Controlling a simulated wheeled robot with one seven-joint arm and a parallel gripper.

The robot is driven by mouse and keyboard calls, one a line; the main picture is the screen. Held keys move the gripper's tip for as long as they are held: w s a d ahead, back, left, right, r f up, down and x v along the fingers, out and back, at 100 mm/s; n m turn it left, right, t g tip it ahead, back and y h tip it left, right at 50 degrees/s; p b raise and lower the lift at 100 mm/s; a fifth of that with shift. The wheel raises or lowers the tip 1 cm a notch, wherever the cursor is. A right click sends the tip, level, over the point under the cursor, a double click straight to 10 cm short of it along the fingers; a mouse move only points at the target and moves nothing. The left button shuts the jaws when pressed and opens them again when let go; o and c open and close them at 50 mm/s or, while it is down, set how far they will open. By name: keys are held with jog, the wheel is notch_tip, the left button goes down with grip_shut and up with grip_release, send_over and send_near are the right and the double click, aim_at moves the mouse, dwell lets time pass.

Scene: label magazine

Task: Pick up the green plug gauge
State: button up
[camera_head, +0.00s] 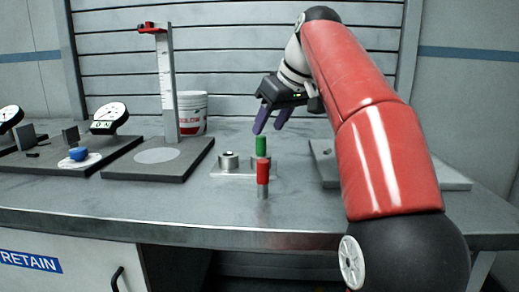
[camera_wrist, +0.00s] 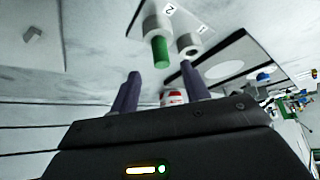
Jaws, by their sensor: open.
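The green plug gauge (camera_head: 261,146) stands upright in the right-hand socket of a small pale holder plate (camera_head: 232,172). In the wrist view the green plug gauge (camera_wrist: 160,52) stands in the grey socket beside the label 2. The other socket (camera_wrist: 189,45), by the label 1, looks empty. My gripper (camera_head: 268,129) is open, its two purple fingers just above and behind the green gauge. In the wrist view my gripper (camera_wrist: 159,73) points toward the green gauge, which lies just beyond the fingertips and between their lines. Nothing is held.
A red plug gauge (camera_head: 263,172) with a grey end stands in front of the holder. A height stand (camera_head: 167,95), a white pail (camera_head: 193,112) and dial gauges (camera_head: 108,117) are to the left. A flat grey plate (camera_head: 455,180) lies right, partly behind my arm.

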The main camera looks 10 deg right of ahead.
aim_at(262, 137)
jog(key=b+x, duration=0.1)
jog(key=x, duration=0.5)
jog(key=shift+s, duration=0.15)
jog(key=shift+r, duration=0.1)
grip_shut()
